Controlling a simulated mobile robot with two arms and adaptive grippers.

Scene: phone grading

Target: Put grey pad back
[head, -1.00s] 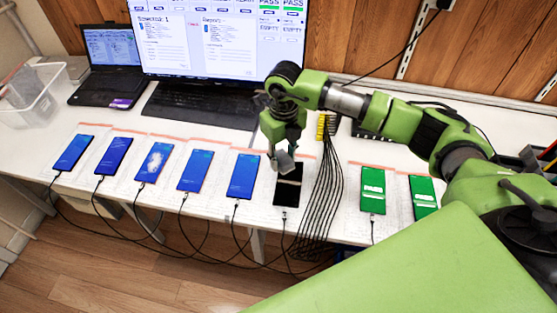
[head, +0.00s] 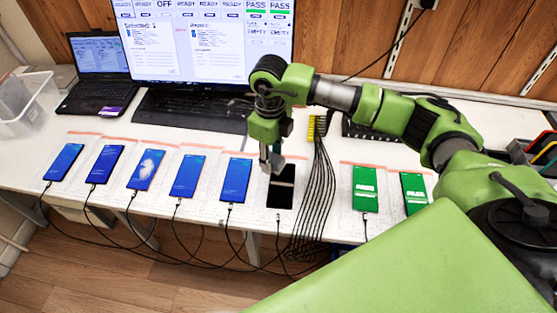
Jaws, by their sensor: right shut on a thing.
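My right gripper (head: 270,158) is shut on a small grey pad (head: 277,162). It points down just above the upper end of a phone with a dark screen (head: 281,196). The fingers partly hide the pad, and I cannot tell whether it touches the phone. The phone lies on a white mat in the row, with a light band across its upper part. My left gripper is not in view.
Several blue-screen phones (head: 185,175) lie left of the gripper, and two green-screen phones (head: 365,188) lie right. A bundle of black cables (head: 318,200) runs close by. A keyboard (head: 190,110), monitor (head: 205,45), laptop (head: 98,75) and clear bin (head: 28,105) stand behind. Coloured holders (head: 543,148) are at far right.

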